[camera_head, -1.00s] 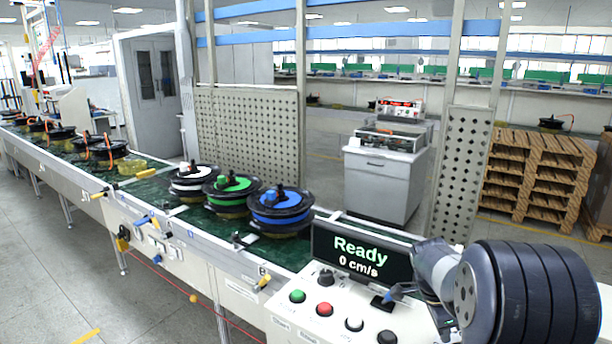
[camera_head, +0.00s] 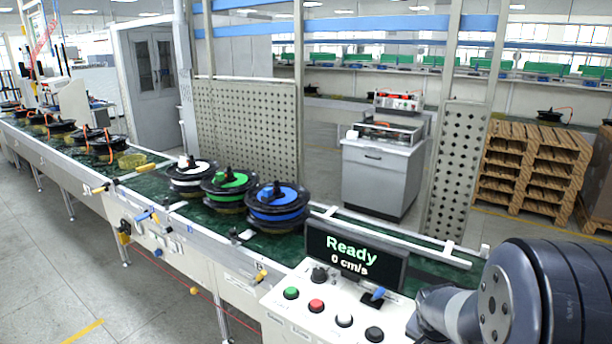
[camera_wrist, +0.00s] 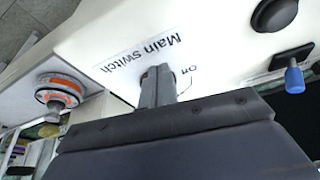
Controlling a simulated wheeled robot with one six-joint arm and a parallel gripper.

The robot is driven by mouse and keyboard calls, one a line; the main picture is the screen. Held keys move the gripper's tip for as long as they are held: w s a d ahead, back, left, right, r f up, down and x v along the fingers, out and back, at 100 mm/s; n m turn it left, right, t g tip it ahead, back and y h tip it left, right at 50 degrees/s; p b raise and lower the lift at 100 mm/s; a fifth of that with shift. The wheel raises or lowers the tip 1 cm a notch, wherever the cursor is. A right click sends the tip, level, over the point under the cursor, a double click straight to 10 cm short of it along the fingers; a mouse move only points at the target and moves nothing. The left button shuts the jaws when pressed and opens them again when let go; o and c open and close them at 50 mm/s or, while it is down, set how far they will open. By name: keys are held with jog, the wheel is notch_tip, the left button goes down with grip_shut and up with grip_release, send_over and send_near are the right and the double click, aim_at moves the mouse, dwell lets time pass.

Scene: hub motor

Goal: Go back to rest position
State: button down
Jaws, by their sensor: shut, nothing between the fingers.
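My gripper (camera_wrist: 157,88) is shut and empty in the wrist view. Its narrow dark fingers point at the white control panel (camera_wrist: 105,55) and cover part of the "Main Switch" label. Whether the fingertips touch the panel cannot be told. A blue-tipped switch (camera_wrist: 294,75) stands to the right of the fingers, apart from them. It also shows in the head view (camera_head: 378,293), on the panel below the display (camera_head: 352,254), which reads "Ready 0 cm/s". In the head view my dark arm fills the lower right corner, and the fingers are not seen there.
The panel carries green (camera_head: 291,293), red (camera_head: 316,306), white and black buttons. White (camera_head: 192,168), green (camera_head: 230,181) and blue (camera_head: 278,194) topped motors stand on the conveyor (camera_head: 160,183). A grey cabinet (camera_head: 380,180) and wooden pallets (camera_head: 532,165) stand behind. Grey floor lies open at left.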

jog(key=shift+s+a+r+n+t+p, duration=0.15)
jog(key=shift+s+n+p, duration=0.1)
jog(key=shift+s+n, duration=0.15)
jog(key=shift+s+a+r+n+t+p, duration=0.1)
jog(key=shift+s+r+n+t+p, duration=0.1)
jog(key=shift+s+n, duration=0.2)
jog(key=b+v, duration=0.1)
jog(key=v, duration=0.7)
jog(key=shift+r, duration=0.2)
jog(key=shift+s, duration=0.1)
